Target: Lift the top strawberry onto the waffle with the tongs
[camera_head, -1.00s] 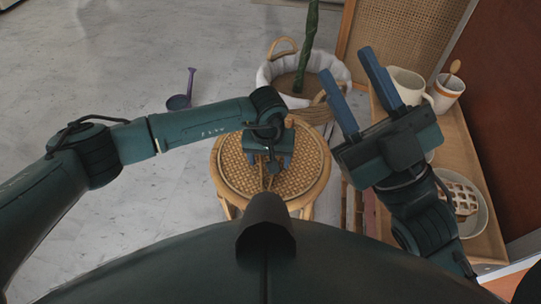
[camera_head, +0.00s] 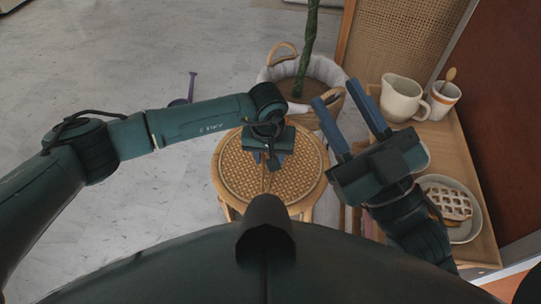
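The waffle (camera_head: 449,203) lies on a pale round plate (camera_head: 473,229) on the wooden cart top at the right. My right gripper (camera_head: 335,92) is open and empty, its two blue fingers spread and pointing up and left. It is left of the plate and in front of the cart. My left gripper (camera_head: 268,158) hangs over the woven stool, its fingers apart and seen from above. I cannot make out the strawberries or the tongs. A pale dish (camera_head: 424,154) is mostly hidden behind my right gripper.
A cream jug (camera_head: 400,98) and a cup with a wooden spoon (camera_head: 441,100) stand at the cart's back. The round woven stool (camera_head: 230,175) is in the middle. A plant basket (camera_head: 325,70) stands behind it. Open floor lies left.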

